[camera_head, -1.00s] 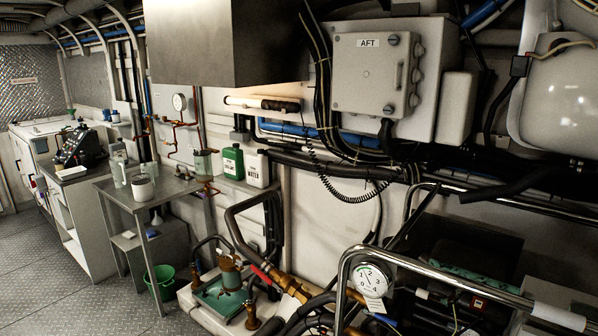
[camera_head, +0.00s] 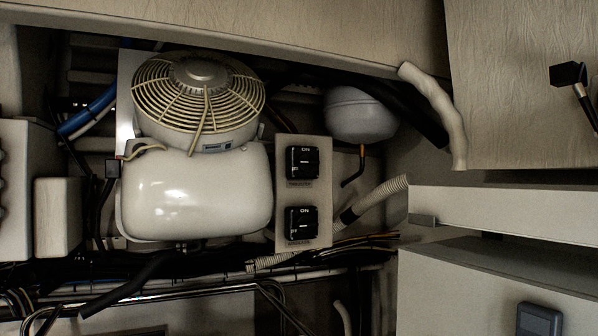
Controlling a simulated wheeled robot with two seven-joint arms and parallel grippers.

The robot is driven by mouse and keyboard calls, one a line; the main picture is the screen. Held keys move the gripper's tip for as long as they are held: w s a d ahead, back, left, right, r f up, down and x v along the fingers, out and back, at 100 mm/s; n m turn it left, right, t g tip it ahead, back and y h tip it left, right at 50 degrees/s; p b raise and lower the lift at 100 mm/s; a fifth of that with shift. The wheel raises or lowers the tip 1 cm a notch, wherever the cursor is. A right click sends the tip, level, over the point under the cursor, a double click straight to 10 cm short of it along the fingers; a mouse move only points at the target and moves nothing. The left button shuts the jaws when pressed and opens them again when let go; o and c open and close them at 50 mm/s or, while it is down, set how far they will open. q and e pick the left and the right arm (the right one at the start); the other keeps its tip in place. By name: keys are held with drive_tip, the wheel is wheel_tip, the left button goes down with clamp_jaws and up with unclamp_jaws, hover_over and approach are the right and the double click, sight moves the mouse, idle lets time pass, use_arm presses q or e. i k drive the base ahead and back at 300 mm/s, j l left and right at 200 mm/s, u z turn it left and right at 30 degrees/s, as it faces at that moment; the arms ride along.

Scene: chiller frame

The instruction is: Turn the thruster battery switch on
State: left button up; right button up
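Two black rotary battery switches sit one above the other on a pale upright panel (camera_head: 318,190) in the middle of the head view. The upper switch (camera_head: 302,163) has an ON mark at its top and a small label below that seems to read "THRUSTER". The lower switch (camera_head: 301,223) also has an ON mark at its top; its label is too small to read. The knob positions are hard to make out. Neither of my grippers is in view.
Left of the panel is a white rounded tank (camera_head: 197,195) under a caged fan (camera_head: 198,95). A pale round vessel (camera_head: 361,115) hangs to the right. Cables and a metal rail (camera_head: 170,294) run below. White cabinetry (camera_head: 500,212) stands on the right.

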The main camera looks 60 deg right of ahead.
sight(305, 162)
drive_tip(key=z, duration=2.05)
